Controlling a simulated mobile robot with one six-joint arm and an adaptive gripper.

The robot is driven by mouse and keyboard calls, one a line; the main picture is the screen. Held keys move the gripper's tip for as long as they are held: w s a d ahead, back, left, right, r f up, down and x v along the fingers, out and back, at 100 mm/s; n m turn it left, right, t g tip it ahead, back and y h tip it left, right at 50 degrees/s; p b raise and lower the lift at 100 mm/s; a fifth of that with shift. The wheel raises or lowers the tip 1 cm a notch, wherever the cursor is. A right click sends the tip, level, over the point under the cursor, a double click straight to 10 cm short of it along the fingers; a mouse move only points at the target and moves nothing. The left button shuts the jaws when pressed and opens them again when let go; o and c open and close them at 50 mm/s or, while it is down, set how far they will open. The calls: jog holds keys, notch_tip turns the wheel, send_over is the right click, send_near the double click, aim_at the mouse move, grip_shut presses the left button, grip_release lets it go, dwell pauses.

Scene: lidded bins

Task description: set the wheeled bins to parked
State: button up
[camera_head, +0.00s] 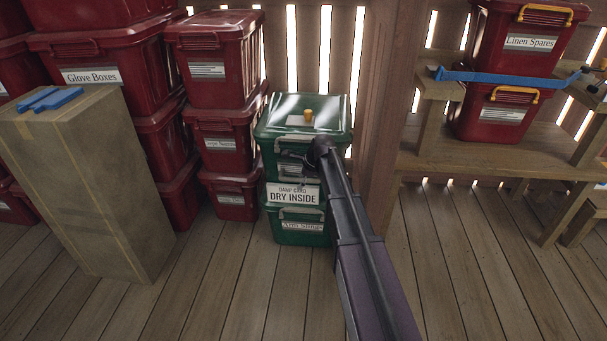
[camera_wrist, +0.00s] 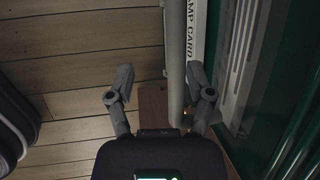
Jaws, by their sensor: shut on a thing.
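Two green bins are stacked against the slatted wall in the head view. The upper bin (camera_head: 268,170) has a shiny lid (camera_head: 285,112) with an orange knob (camera_head: 308,115), and a card reading "DRY INSIDE" (camera_head: 292,195) on its front. The lower bin (camera_head: 285,237) has its own pale handle and label. No wheels are visible. My gripper (camera_head: 298,158) is at the upper bin's front, partly hidden by my arm. In the wrist view my gripper (camera_wrist: 160,76) is shut on a pale bar-like handle (camera_wrist: 176,60) beside the green wall (camera_wrist: 260,100).
Red lidded bins (camera_head: 215,65) stand stacked at the left. A tall tan box (camera_head: 85,180) with a blue item on top stands before them. The front plank floor (camera_head: 220,290) is clear.

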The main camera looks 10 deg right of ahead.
jog(key=s+d+r+n+p, duration=0.1)
jog(key=s+r+p, duration=0.3)
jog(key=r+p, duration=0.3)
jog(key=s+d+r+n+p, duration=0.1)
jog(key=s+r+p, duration=0.4)
jog(key=r+p, duration=0.3)
jog(key=shift+d+r+p, duration=0.25)
jog(key=shift+p, duration=0.15)
dwell(0.4)
dwell(0.4)
jog(key=s+a+f+n+t+h+b, duration=0.1)
jog(key=a+f+n+h+b, duration=0.1)
jog(key=f+n+h+b, duration=0.45)
jog(key=s+a+f+n+t+h+b, duration=0.1)
jog(key=a+f+n+h+b, duration=0.15)
jog(key=f+n+b, duration=0.6)
jog(key=a+n+t+h+b, duration=0.5)
jog(key=a+n+b, duration=0.3)
jog(key=n+b, duration=0.5)
jog(key=shift+s+r+n+t, duration=0.25)
jog(key=shift+n+t, duration=0.55)
jog(key=shift+n, duration=0.2)
